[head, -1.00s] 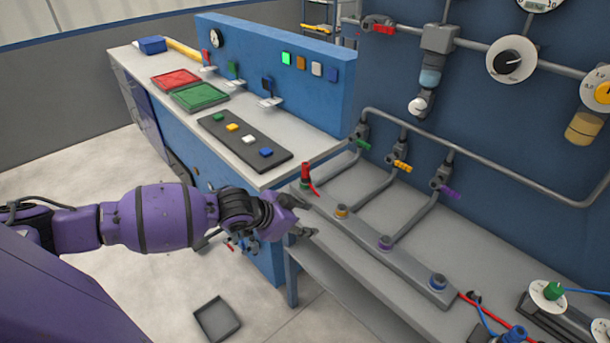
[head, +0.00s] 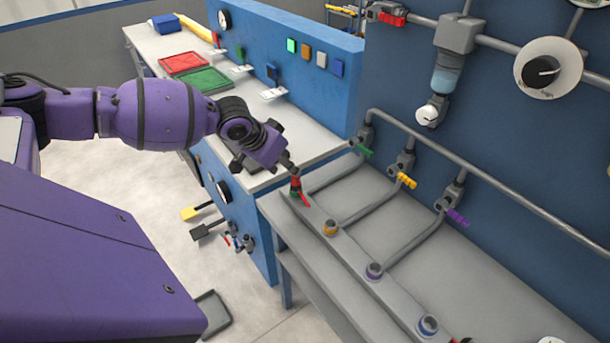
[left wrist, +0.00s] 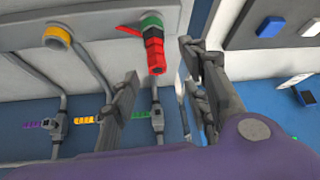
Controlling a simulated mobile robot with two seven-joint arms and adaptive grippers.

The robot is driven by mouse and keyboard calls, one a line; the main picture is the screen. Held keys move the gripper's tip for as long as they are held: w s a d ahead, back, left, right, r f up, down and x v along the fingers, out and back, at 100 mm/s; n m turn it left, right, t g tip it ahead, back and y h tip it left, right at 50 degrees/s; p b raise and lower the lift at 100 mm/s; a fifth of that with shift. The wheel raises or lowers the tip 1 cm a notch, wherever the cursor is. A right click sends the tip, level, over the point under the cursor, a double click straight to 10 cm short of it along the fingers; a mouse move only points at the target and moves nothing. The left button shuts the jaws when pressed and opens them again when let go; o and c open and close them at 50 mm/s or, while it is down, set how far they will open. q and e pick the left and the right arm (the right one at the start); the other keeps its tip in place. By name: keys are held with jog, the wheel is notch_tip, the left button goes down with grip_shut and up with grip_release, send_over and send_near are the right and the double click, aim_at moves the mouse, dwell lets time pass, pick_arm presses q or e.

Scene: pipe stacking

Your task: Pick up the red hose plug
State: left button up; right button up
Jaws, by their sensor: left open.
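My left gripper (head: 287,163) is open and empty, close to the plug's top in the head view. I cannot tell whether a finger touches it. My right gripper is not in view.
Orange (head: 330,228), purple (head: 374,271) and blue (head: 428,325) ringed sockets follow along the bar. Grey pipes run from it to valves with green, yellow and purple handles at the blue wall. A blue-sided counter (head: 232,210) stands left, partly under my left arm.

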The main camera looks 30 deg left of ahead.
aim_at(292, 178)
pick_arm(q)
notch_tip(292, 178, down, 3)
jog(key=shift+d+r, duration=0.15)
jog(key=shift+r, duration=0.05)
jog(key=x, duration=0.4)
jog(key=shift+s+d, duration=0.1)
jog(key=shift+f, duration=0.25)
jog(key=c, duration=0.9)
grip_shut()
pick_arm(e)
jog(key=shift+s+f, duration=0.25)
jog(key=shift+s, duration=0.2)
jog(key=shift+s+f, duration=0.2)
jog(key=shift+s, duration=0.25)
